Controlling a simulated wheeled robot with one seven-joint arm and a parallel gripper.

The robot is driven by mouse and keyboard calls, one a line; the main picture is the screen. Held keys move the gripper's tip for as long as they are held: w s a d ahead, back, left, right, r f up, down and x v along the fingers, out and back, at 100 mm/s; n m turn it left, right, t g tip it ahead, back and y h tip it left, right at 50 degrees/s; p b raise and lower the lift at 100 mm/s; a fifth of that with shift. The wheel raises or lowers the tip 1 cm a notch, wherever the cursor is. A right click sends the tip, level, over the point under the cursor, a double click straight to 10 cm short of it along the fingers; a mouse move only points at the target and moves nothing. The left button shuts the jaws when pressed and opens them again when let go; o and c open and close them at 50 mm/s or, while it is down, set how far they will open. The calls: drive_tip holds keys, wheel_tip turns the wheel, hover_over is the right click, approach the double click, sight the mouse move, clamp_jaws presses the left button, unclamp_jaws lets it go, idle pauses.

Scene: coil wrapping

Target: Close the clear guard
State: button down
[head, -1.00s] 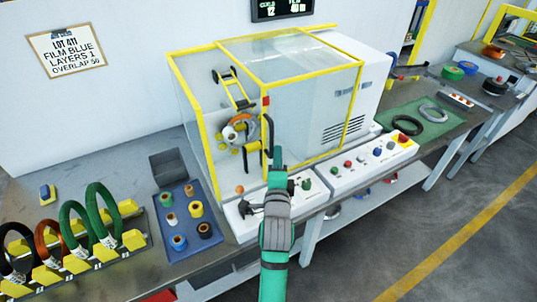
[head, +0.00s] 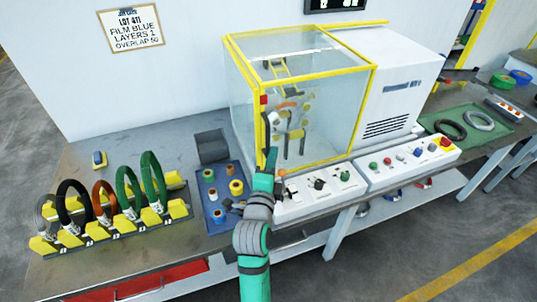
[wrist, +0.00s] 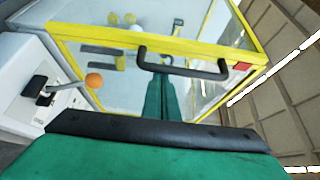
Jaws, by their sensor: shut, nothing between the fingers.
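The clear guard (head: 325,100) is a yellow-framed transparent panel that now spans the front of the machine's box. Its black handle (head: 264,133) and a red block (head: 263,99) are at its left edge, by the box's left front post. My gripper (head: 270,160) is shut and empty at the handle's lower end. In the wrist view the closed green fingers (wrist: 160,85) reach the black handle (wrist: 185,66); I cannot tell whether they touch it. A coil (head: 288,105) and rollers show blurred through the panel.
A control panel with a lever and orange ball (head: 282,173) lies just below the guard. A blue tray of spools (head: 229,208) and a rack of coils (head: 110,220) stand left. A button panel (head: 408,163) is at right.

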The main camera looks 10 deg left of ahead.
drive_tip(key=shift+s+a, duration=0.1)
drive_tip(key=shift+a, duration=0.25)
drive_tip(key=w+d, duration=0.1)
drive_tip(key=d, duration=0.3)
drive_tip(key=s, duration=1)
drive_tip(key=s+d+f+n+g+y, duration=0.1)
drive_tip(key=s+d+f+n, duration=0.1)
drive_tip(key=s+f+n, duration=0.4)
drive_tip(key=s+d+f+n+g, duration=0.15)
drive_tip(key=s+f+n, duration=0.25)
drive_tip(key=s+f, duration=0.5)
drive_tip(key=s+d+f+n, duration=0.1)
drive_tip(key=s+n, duration=0.3)
drive_tip(key=s, duration=0.5)
drive_tip(key=s+d+f+n, duration=0.1)
drive_tip(key=s+n, duration=0.3)
drive_tip(key=s, duration=0.6)
drive_tip(key=shift+s+f+h, duration=0.15)
drive_tip(key=shift+f+h, duration=0.15)
drive_tip(key=shift+d, duration=0.1)
